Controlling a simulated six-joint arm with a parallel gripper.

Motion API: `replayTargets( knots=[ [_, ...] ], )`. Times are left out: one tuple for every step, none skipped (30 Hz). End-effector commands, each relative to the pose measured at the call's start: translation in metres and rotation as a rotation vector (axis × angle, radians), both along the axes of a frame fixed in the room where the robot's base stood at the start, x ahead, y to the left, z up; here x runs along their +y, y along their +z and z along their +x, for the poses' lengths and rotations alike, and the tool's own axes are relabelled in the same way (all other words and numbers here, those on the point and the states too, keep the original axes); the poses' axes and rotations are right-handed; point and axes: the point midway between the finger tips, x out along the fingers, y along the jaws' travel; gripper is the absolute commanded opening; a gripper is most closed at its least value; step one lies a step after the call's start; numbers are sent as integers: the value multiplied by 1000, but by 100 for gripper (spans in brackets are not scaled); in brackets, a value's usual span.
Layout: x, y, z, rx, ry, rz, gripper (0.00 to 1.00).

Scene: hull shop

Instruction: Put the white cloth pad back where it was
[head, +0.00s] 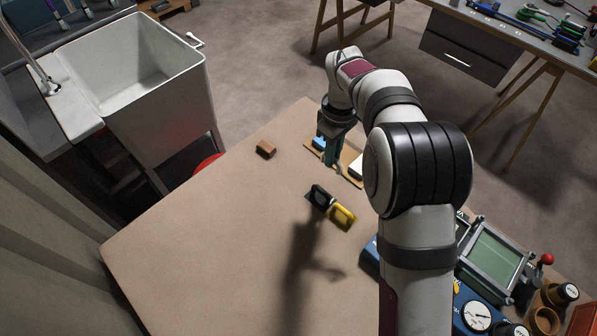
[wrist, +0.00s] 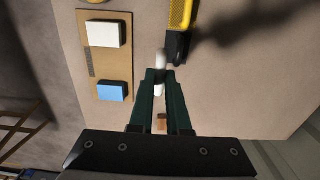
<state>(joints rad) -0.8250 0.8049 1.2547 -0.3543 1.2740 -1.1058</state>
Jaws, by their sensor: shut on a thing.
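My gripper (wrist: 160,78) is shut on a narrow white piece (wrist: 160,60), which sticks out on both sides of the fingertips and looks like the white cloth pad seen edge-on. In the head view my gripper (head: 332,162) is beside a tan board (wrist: 118,62); the held piece is hard to make out there. On the board lie a white block (wrist: 103,33) and a blue block (wrist: 111,91), with bare board between them and a grey strip along one edge. The board's blue block (head: 319,143) and white block (head: 356,167) also show in the head view.
A black piece (head: 320,196) and a yellow piece (head: 342,216) lie together near my gripper. A brown block (head: 265,148) lies towards the far edge. The left part of the tabletop (head: 200,250) is clear. Blue equipment with gauges (head: 474,314) stands at the right.

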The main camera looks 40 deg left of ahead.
Motion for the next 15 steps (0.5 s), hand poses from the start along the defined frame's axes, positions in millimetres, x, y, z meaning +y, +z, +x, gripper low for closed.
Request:
replayTargets(
  knots=[
    [14, -10, -8, 2, 4, -2, 0],
    [23, -17, -12, 2, 4, -2, 0],
    [34, -24, -17, 2, 4, -2, 0],
    [42, -29, -20, 1, 2, -2, 0],
    [50, -34, -23, 0, 2, -1, 0],
    [58, -39, -27, 0, 0, 0, 0],
    [63, -43, -29, 0, -1, 0, 0],
    [67, -45, -31, 0, -1, 0, 0],
    [72, -48, -33, 1, -2, 0, 0],
    [74, -49, -34, 1, -4, 0, 0],
    [75, -51, -34, 0, -5, 0, 0],
    [76, -55, -35, 1, -5, -1, 0],
    [76, -60, -35, 1, -5, -1, 0],
    [76, -65, -35, 1, -4, -2, 0],
    [75, -73, -35, 1, -4, -2, 0]
  ],
)
